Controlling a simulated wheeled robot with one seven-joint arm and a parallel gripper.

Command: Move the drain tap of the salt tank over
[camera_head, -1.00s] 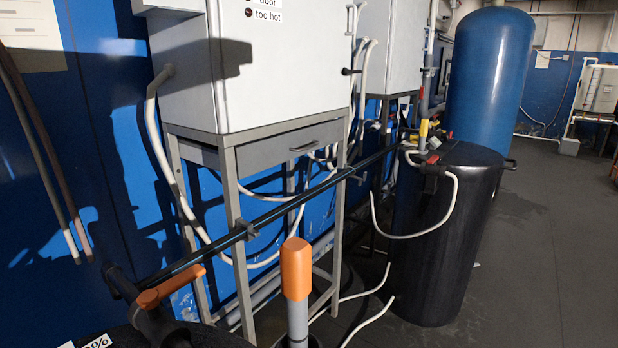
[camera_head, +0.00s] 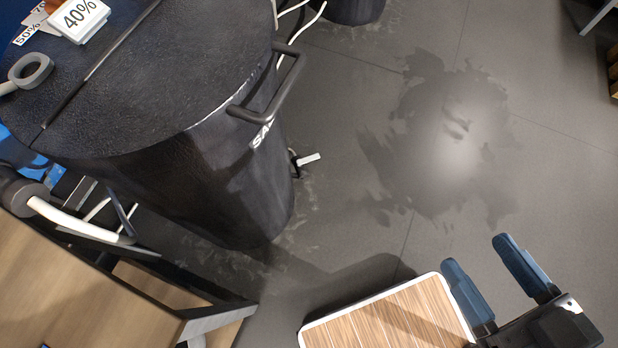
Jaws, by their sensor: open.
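The salt tank (camera_head: 215,185) is a large black drum at the upper left, with a dark lid and part of a white label on its side. Its drain tap (camera_head: 308,159) shows low on the tank's right side, near the floor, as a small piece with a white lever pointing right. The part where the tap joins the tank is hard to make out. My gripper (camera_head: 477,253), with two blue fingers, is at the lower right. It is open and empty, well apart from the tap, to its right and below it in the picture.
A black handle (camera_head: 278,92) juts from the tank's upper side. A 40% tag (camera_head: 80,14) and a grey ring (camera_head: 30,71) are on the lid. A wooden table (camera_head: 70,290) stands at lower left. The grey floor (camera_head: 340,215) right of the tank is open, with a wet patch (camera_head: 445,140).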

